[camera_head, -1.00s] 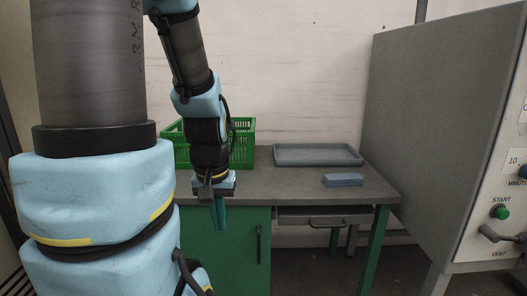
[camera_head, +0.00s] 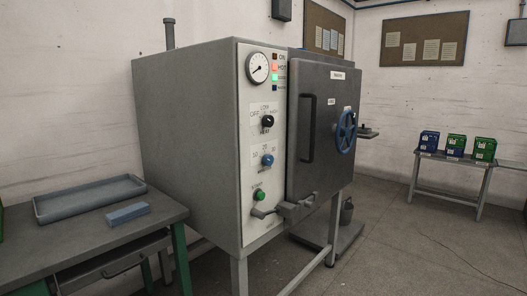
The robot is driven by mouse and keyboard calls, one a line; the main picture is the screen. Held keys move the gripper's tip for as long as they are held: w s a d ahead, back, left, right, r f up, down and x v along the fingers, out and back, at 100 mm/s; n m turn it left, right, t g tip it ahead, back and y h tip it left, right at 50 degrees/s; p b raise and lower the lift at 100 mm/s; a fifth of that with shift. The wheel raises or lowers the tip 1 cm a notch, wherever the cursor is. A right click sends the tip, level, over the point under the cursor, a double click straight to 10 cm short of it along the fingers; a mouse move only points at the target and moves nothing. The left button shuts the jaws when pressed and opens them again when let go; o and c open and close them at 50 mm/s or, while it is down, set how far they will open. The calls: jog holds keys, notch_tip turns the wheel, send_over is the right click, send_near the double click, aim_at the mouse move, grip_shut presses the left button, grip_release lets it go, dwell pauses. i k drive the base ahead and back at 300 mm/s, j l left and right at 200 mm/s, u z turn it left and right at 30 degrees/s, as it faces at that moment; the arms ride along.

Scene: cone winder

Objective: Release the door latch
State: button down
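A grey machine cabinet (camera_head: 185,130) stands on legs in the middle of the view. Its dark grey door (camera_head: 330,125) looks closed. The door carries a tall black bar handle (camera_head: 308,128) near its left edge and a blue handwheel (camera_head: 346,130) on the right. A grey metal latch-like piece (camera_head: 296,209) sits at the door's lower left corner, beside a small grey lever (camera_head: 262,212) on the control panel. I cannot tell which fitting is the door latch. My gripper is not in this view.
The white panel has a gauge (camera_head: 258,68), indicator lamps, knobs and a green button (camera_head: 260,195). A table with a grey tray (camera_head: 90,199) and blue block (camera_head: 128,213) stands left. Boxes sit on a bench (camera_head: 449,162) at right. Floor before the bench is clear.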

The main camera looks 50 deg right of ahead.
aim_at(308, 203)
jog(key=z, duration=1.65)
